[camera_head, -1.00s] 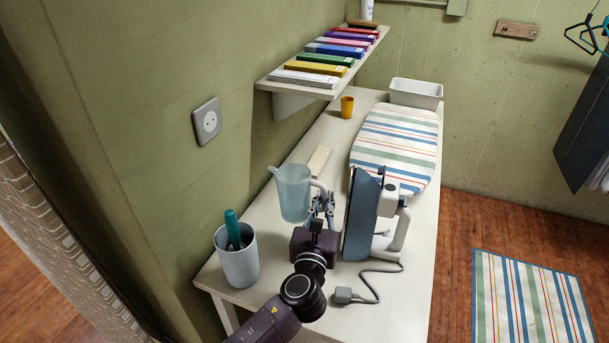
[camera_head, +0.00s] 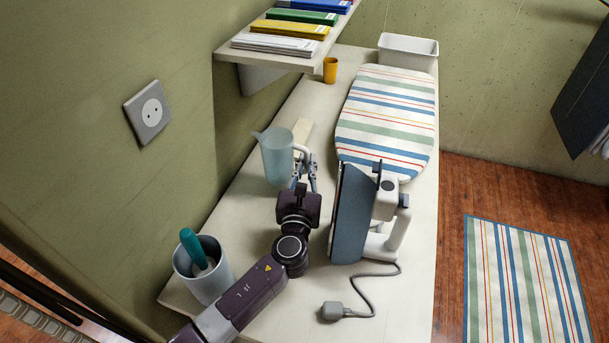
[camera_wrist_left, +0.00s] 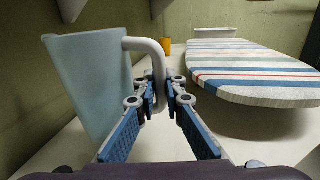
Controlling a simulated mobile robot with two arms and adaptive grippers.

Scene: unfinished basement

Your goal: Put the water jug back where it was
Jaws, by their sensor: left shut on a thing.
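The water jug (camera_head: 277,158) is pale translucent blue with a light grey handle. It is over the left part of the white table, near the wall, in the head view. My left gripper (camera_head: 304,178) is shut on the jug's handle from the near side. In the left wrist view the jug (camera_wrist_left: 90,85) fills the left side, slightly tilted, and the handle runs between the fingers of my left gripper (camera_wrist_left: 162,95). I cannot tell whether the jug's base touches the table. My right gripper is not in view.
An iron (camera_head: 352,212) stands right of my gripper, its cord (camera_head: 365,298) in front. A cup with a teal-handled tool (camera_head: 205,280) is at the near left.

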